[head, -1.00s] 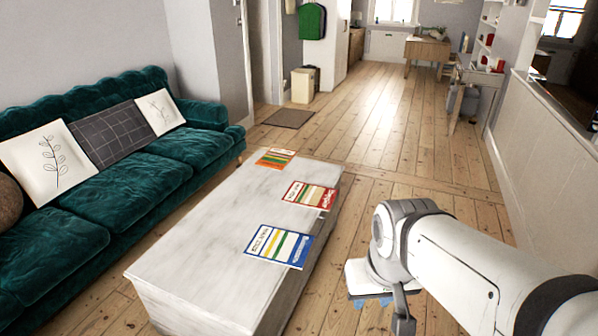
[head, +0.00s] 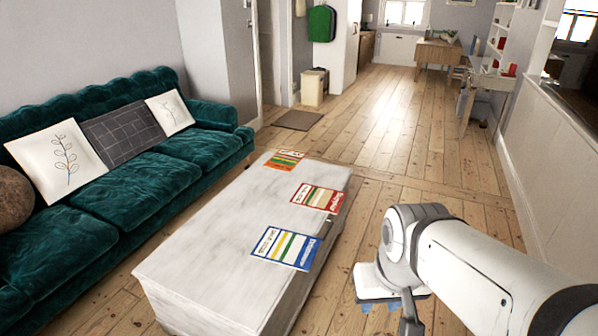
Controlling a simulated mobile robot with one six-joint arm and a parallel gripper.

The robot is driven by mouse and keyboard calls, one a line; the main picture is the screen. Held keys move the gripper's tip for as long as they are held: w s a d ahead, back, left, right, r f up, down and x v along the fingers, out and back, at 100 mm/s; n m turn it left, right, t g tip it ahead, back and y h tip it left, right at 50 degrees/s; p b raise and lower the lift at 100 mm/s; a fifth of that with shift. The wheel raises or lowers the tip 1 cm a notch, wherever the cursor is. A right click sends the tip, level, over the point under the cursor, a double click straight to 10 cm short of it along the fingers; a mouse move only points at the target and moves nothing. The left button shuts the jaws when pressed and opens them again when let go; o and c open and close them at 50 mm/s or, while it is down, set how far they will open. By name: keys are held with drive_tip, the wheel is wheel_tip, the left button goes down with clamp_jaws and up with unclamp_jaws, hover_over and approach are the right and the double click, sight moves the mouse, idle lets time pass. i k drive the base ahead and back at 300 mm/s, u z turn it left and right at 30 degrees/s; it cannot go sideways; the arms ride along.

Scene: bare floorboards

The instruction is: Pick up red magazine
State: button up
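The red magazine (head: 319,198) lies flat on the white coffee table (head: 205,255), near its right edge. It lies between an orange magazine (head: 284,160) at the far end and a blue magazine (head: 285,248) nearer to me. My gripper (head: 385,303) hangs to the right of the table, apart from the magazines, with blue tips showing below a white body. The arm partly hides it, and the gap between its fingers cannot be made out. Nothing is seen held in it.
A green sofa (head: 140,186) with several cushions stands left of the table. A low wall (head: 545,170) runs along the right. Bare floorboards lie beyond the table and between it and the wall. A dark mat (head: 298,120) lies farther back near a doorway.

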sight(323, 199)
drive_tip(key=z, duration=0.55)
drive_tip(key=i, duration=2.55)
drive_tip(key=u, duration=0.35)
drive_tip(key=k, duration=0.9)
drive_tip(key=u, duration=0.15)
drive_tip(key=i, duration=0.9)
drive_tip(key=z, duration=0.05)
